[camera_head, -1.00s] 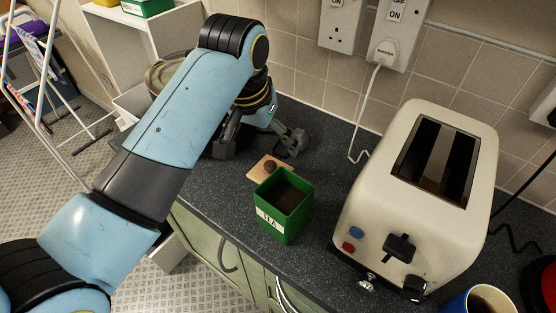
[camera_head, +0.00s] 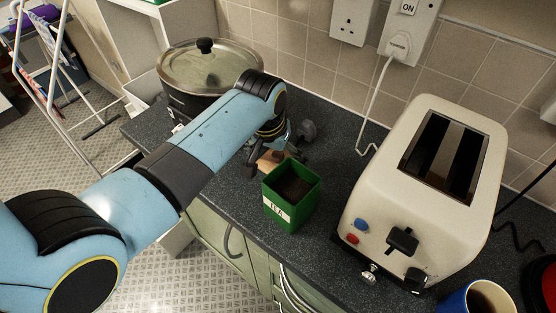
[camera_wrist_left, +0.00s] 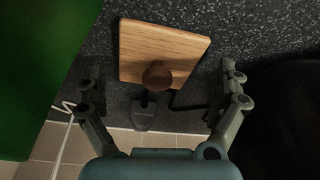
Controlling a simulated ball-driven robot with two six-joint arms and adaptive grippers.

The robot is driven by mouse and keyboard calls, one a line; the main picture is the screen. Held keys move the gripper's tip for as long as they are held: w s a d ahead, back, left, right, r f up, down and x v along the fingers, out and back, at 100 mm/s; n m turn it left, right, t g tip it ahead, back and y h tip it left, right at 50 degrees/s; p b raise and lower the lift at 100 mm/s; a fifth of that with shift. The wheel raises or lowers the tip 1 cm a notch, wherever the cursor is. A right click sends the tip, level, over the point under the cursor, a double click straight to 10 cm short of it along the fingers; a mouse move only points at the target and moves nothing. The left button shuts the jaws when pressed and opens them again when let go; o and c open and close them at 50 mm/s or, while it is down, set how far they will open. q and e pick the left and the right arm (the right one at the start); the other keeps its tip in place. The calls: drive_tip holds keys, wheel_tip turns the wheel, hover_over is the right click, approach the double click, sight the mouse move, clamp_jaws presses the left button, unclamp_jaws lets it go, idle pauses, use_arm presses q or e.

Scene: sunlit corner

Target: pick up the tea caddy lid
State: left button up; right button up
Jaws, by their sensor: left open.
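The tea caddy lid (camera_head: 266,162) is a square of light wood with a round dark brown knob (camera_wrist_left: 157,75). It lies flat on the counter behind the green tea caddy (camera_head: 291,199), which stands upright with its top open and dark inside. My left gripper (camera_head: 284,150) is at the lid in the head view and hides part of it. In the left wrist view its open fingers (camera_wrist_left: 160,88) stand on either side of the lid (camera_wrist_left: 165,48), with the knob between them and apart from both. My right gripper is not in view.
A cream toaster (camera_head: 423,185) stands right of the caddy. A lidded pot (camera_head: 207,72) stands behind my left arm. A blue mug (camera_head: 475,299) is at the lower right. A white cable (camera_head: 375,105) hangs from the wall socket to the counter.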

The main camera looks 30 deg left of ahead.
use_arm(q)
drive_tip(key=shift+s, duration=0.15)
drive_tip(key=c, duration=1.5)
drive_tip(key=shift+c, duration=0.2)
